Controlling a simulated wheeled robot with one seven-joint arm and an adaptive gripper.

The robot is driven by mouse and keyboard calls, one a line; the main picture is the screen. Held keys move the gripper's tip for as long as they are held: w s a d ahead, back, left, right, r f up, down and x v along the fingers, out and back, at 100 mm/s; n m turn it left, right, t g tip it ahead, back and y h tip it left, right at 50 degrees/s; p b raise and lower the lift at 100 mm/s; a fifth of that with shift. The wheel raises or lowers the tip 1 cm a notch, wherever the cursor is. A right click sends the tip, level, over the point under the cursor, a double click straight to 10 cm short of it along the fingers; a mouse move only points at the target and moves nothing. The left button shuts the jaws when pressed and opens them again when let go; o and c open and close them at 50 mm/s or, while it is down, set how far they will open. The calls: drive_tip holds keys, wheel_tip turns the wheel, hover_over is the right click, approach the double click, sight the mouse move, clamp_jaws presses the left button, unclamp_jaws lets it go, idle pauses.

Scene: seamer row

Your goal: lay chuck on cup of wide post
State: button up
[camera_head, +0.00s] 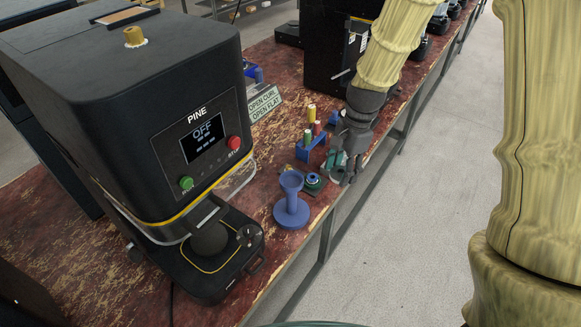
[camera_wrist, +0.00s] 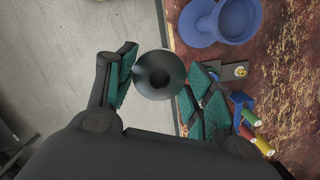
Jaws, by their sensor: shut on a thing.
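In the head view my gripper (camera_head: 343,168) is over the table's right edge, where the chuck is hard to make out. The wide post (camera_head: 291,208) is blue, with a broad round base and a cup on top. It stands upright, left of and nearer than my gripper. It also shows at the top of the wrist view (camera_wrist: 221,22). The cup looks empty.
A small round blue-and-dark piece (camera_head: 313,181) lies between post and gripper. A blue rack (camera_head: 309,149) with red, yellow and green cylinders stands behind. The black PINE machine (camera_head: 150,120), reading OFF, is at left. A sign (camera_head: 264,103) stands behind. Floor (camera_head: 430,230) is clear at right.

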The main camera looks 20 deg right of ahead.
drive_tip(key=w+a+p, duration=0.1)
drive_tip(key=w+a, duration=0.1)
drive_tip(key=a, duration=0.1)
drive_tip(key=w+a+p, duration=0.1)
drive_tip(key=w+a, duration=0.2)
drive_tip(key=a, duration=0.1)
drive_tip(key=w+a+f+p, duration=0.1)
drive_tip(key=w+a, duration=0.1)
drive_tip(key=a, duration=0.2)
drive_tip(key=shift+w+a+f+p, duration=0.1)
drive_tip(key=shift+w+a+p, duration=0.05)
drive_tip(key=shift+w+p, duration=0.2)
drive_tip(key=shift+f+p, duration=0.9)
drive_tip(key=shift+f, duration=0.9)
drive_tip(key=shift+f, duration=0.4)
drive_tip(key=o, duration=1.3)
drive_tip(key=shift+r, duration=0.1)
wheel_tip(320, 180, up, 12)
drive_tip(key=d+b, duration=0.1)
drive_tip(key=b, duration=0.2)
drive_tip(key=shift+w+d+r+b, duration=0.15)
drive_tip(key=shift+d+r+b, duration=0.1)
drive_tip(key=shift+d+b, duration=0.15)
